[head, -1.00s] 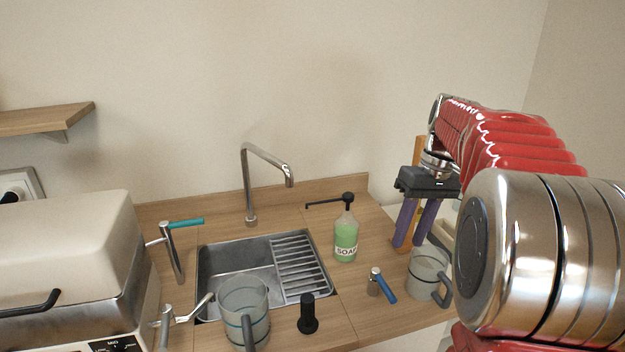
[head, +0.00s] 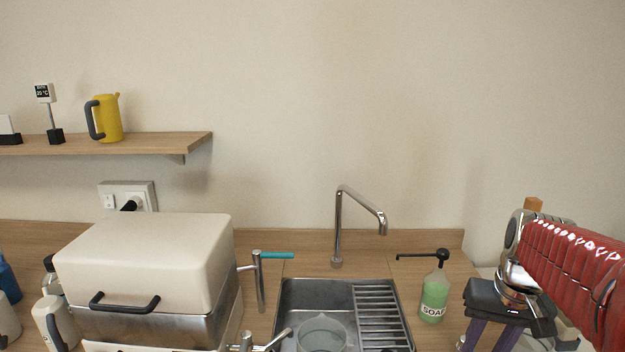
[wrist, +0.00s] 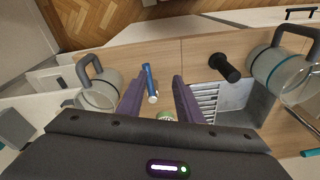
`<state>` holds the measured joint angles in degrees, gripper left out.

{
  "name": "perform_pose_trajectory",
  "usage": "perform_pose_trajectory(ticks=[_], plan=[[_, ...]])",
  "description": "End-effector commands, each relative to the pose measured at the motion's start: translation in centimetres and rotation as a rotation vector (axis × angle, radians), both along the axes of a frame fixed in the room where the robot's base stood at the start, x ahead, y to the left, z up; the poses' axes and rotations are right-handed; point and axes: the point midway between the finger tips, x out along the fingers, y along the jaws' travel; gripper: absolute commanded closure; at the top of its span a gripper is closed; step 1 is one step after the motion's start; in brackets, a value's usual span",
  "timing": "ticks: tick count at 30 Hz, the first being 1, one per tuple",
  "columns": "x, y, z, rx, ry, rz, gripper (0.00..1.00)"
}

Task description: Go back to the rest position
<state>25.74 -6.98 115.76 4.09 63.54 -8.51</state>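My gripper (head: 490,341) hangs at the lower right of the head view, beside the soap bottle (head: 434,296); its lower fingers are cut off by the frame edge. In the wrist view my gripper (wrist: 158,84) shows two purple fingers spread apart with nothing held between them.
A steel sink (head: 312,293) with a drying rack (head: 378,312) and tall faucet (head: 338,225) sits mid-counter. A cream-lidded machine (head: 150,260) stands left. A yellow pitcher (head: 108,118) is on the shelf.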

Motion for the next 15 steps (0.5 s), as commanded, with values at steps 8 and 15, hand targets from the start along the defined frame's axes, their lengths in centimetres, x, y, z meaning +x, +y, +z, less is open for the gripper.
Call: perform_pose_trajectory(ticks=[8, 15], plan=[[-3.1, 5.3, -0.4, -0.053, -0.086, 0.032, 0.67], [-5.9, 9.3, -0.9, -0.082, -0.165, 0.089, 0.67]])
